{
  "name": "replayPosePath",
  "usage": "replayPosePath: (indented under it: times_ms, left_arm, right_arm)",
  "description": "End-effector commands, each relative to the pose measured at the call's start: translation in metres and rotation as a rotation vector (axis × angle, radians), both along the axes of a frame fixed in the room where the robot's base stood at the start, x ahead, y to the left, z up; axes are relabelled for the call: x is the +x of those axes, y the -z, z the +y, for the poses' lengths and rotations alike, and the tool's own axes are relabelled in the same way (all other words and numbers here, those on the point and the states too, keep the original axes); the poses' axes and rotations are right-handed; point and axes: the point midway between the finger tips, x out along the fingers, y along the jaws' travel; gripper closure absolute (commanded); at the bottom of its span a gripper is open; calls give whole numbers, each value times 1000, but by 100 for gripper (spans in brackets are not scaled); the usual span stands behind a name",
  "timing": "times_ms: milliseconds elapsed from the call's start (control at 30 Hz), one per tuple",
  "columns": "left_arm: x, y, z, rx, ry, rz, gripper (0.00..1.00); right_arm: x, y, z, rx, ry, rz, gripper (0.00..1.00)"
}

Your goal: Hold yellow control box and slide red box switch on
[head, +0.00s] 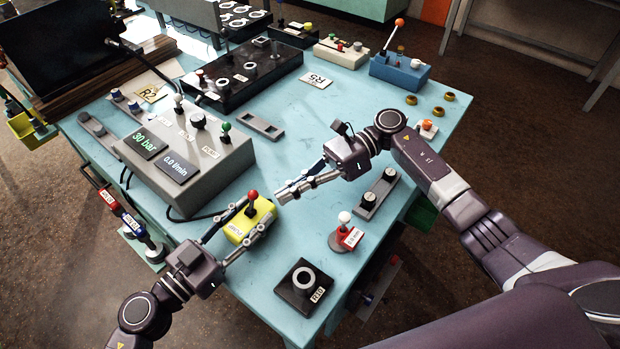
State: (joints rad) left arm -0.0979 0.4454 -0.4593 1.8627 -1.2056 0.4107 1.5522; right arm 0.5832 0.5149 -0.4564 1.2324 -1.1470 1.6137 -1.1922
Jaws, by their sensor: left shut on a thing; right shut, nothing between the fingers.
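The yellow control box (239,231) sits on the light blue table, with a label on its front and a red-topped lever (253,196) standing on it. My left gripper (256,213) is shut on the box, one finger along each side, hiding part of its sides. My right gripper (283,194) is shut and empty, its fingertips just right of the red-topped lever; I cannot tell whether they touch it.
A grey control panel (205,165) with displays stands left of the yellow box. A black block with a ring (303,285) lies near the front edge. A grey two-knob plate (376,194) lies at right. Table surface is clear between the yellow and red boxes.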

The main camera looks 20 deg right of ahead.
Motion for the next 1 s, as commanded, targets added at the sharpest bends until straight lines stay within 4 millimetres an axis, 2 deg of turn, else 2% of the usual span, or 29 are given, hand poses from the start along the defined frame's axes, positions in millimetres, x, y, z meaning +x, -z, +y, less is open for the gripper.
replayPosePath:
  times_ms: [100, 300, 1000]
  left_arm:
    - [0, 0, 0, 0, 0, 0, 88]
    - [0, 0, 0, 0, 0, 0, 88]
    - [0, 0, 0, 0, 0, 0, 88]
  right_arm:
    - [2, -11, 14, 2, 1, -6, 100]
    - [3, -17, 25, 1, 1, -4, 100]
    - [2, -20, 27, -48, 1, -38, 100]
